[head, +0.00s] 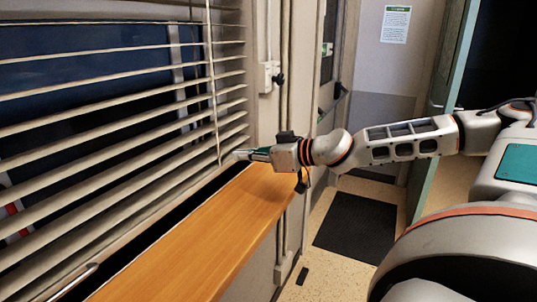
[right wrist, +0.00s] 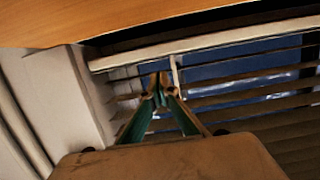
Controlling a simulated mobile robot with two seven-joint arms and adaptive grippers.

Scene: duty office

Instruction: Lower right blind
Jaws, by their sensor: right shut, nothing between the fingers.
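The blind (head: 110,122) has several pale horizontal slats and spans the left of the head view. Its slats are apart, and dark blue shows between them. A thin pale wand or cord (head: 213,85) hangs in front of the slats near their right end. My right gripper (head: 240,154) is shut and empty, near the lower end of this wand, low on the blind's right side. In the right wrist view, the closed fingertips (right wrist: 160,88) are beside the pale upright piece (right wrist: 175,75), with slats (right wrist: 255,78) behind. I cannot tell whether they touch. My left gripper is out of view.
A wooden sill (head: 205,235) runs below the blind, with a dark gap between them. A wall box (head: 267,77) and pipes are right of the window. A dark mat (head: 356,226) lies on the floor, near an open door (head: 452,62). The sill top is bare.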

